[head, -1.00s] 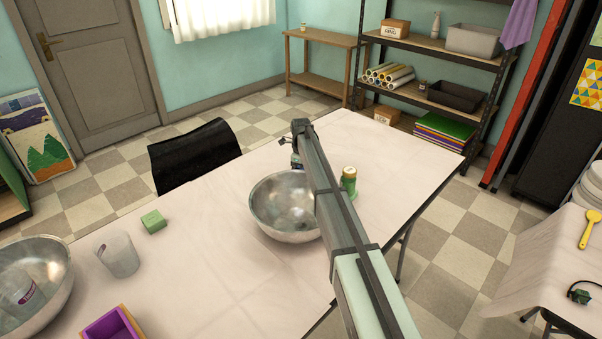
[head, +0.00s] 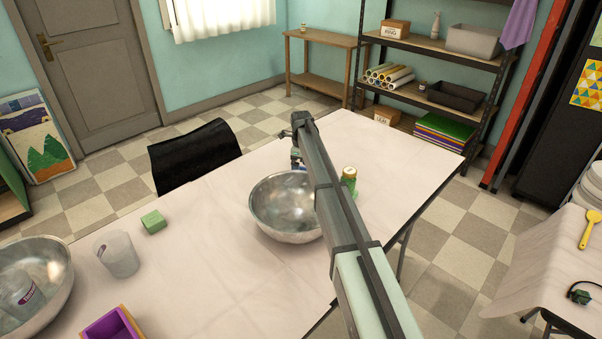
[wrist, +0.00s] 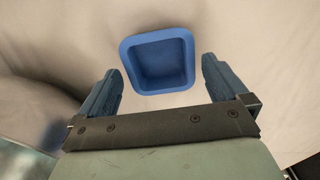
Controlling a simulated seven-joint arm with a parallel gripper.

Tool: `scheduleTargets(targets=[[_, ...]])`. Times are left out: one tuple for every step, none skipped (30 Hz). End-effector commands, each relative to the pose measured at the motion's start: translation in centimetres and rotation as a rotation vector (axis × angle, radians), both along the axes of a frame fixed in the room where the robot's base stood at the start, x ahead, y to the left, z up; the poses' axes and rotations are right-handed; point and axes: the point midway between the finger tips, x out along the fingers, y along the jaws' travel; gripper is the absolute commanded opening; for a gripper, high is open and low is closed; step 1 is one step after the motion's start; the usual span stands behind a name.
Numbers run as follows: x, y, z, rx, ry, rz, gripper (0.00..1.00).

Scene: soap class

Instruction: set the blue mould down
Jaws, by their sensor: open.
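The blue mould (wrist: 158,88) is a small square, open-topped cup. In the wrist view it sits on the pale tabletop, open side up and empty. My gripper (wrist: 160,76) is open, with one finger on each side of the mould and a visible gap at both sides. In the head view my gripper (head: 296,160) is at the far side of the table, behind the metal bowl, and my arm covers most of it. The mould cannot be made out clearly there.
A metal bowl (head: 272,215) stands close in front of my gripper, and a green container with a tan lid (head: 349,176) stands to the right. A green block (head: 153,222), a clear beaker (head: 117,256) and another bowl (head: 55,265) are at left. The table's right end (head: 410,165) is clear.

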Motion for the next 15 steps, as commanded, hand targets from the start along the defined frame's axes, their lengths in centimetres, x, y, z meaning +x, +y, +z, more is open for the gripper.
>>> scheduleTargets(targets=[[0.0,0.0,1.0,0.0,-0.002,0.0,1.0],[0.1,0.0,1.6,0.0,-0.002,0.0,1.0],[0.1,0.0,2.5,0.001,-0.003,0.0,1.0],[0.1,0.0,3.0,0.0,-0.002,0.0,1.0],[0.0,0.0,3.6,0.001,-0.001,0.0,1.0],[0.1,0.0,4.3,0.0,-0.002,0.0,1.0],[0.1,0.0,4.8,0.001,-0.003,0.0,1.0],[0.1,0.0,5.4,0.001,-0.003,0.0,1.0],[0.1,0.0,6.0,0.001,-0.001,0.0,1.0],[0.0,0.0,6.4,0.001,-0.001,0.0,1.0],[0.1,0.0,6.8,0.001,-0.001,0.0,1.0],[0.1,0.0,7.3,0.001,-0.001,0.0,1.0],[0.1,0.0,7.6,0.001,-0.001,0.0,1.0],[0.1,0.0,7.9,0.001,-0.001,0.0,1.0],[0.1,0.0,8.3,0.001,-0.001,0.0,1.0]])
